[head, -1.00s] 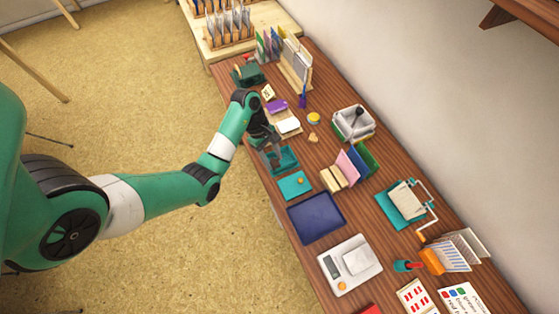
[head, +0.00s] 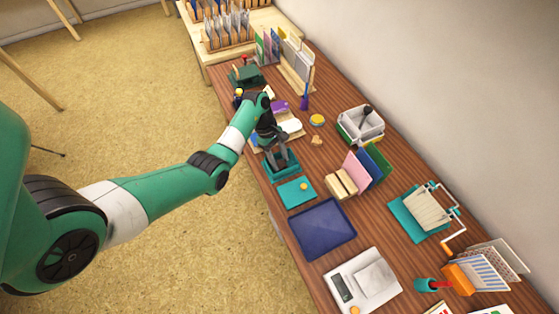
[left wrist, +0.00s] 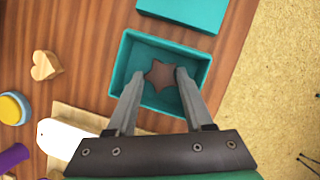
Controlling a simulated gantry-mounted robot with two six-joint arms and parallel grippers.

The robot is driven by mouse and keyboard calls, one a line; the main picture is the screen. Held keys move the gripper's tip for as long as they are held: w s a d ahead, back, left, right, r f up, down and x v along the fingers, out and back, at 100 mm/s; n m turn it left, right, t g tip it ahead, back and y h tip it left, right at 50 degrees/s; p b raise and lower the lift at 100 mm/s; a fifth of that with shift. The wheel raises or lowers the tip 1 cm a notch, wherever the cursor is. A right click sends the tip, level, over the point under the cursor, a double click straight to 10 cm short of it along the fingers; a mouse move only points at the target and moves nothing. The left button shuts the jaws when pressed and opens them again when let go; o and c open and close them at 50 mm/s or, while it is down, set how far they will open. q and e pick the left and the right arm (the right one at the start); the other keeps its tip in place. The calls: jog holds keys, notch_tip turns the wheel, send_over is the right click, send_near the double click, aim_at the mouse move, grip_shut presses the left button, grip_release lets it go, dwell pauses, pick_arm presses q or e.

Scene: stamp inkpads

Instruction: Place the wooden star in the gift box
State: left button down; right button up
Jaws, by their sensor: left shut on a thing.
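The open teal gift box (head: 293,168) stands near the table's left edge in the head view. In the left wrist view its rim (left wrist: 204,78) surrounds the brown wooden star (left wrist: 160,75). My left gripper (left wrist: 160,78) points down over the box and is shut on the star, one finger on each side. The star lies within the box outline in this view; I cannot tell whether it touches the floor. In the head view my left gripper (head: 277,158) is at the box and the star is hidden. My right gripper is not in view.
A teal lid (head: 288,196) lies beside the box, with a blue tray (head: 322,228) beyond it. A wooden heart (left wrist: 45,66) and a yellow-topped round tin (head: 317,119) lie on the other side. Upright pink and green cards (head: 355,168) stand to the right.

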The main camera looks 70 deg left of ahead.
pick_arm(q)
jog(key=shift+f, duration=0.1)
jog(key=c, duration=0.6)
grip_release()
jog(key=shift+a+r, duration=0.1)
jog(key=shift+r, duration=0.35)
jog(key=p+v, duration=0.6)
jog(key=v, duration=0.5)
jog(key=shift+a+r, duration=0.15)
jog(key=shift+r, duration=0.05)
